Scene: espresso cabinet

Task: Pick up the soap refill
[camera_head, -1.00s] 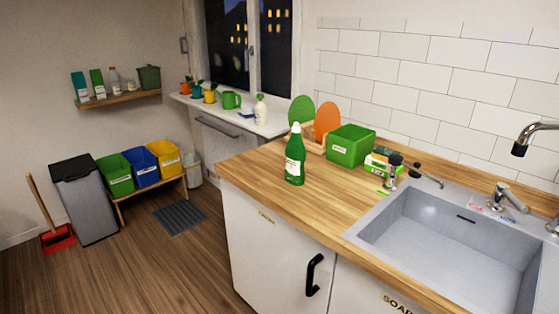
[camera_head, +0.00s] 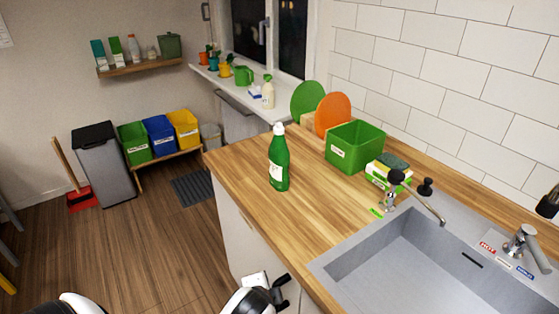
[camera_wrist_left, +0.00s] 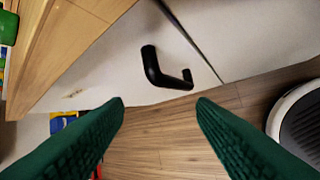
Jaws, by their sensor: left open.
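A green bottle (camera_head: 279,160) with a white cap and a pale label stands upright on the wooden counter (camera_head: 245,173). It may be the soap refill, but its label is too small to read. In the left wrist view, my left gripper (camera_wrist_left: 161,101) is open and empty, its two green ribbed fingers wide apart. Beyond the fingertips is a black cabinet handle (camera_wrist_left: 155,70) on a white door front. The gripper is apart from the green bottle, low in front of the cabinet. My right gripper is not in view.
A green box (camera_head: 355,148), a sponge pack (camera_head: 386,172) and a tap (camera_head: 525,246) stand around the grey sink (camera_head: 355,268). The counter's front left is clear.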

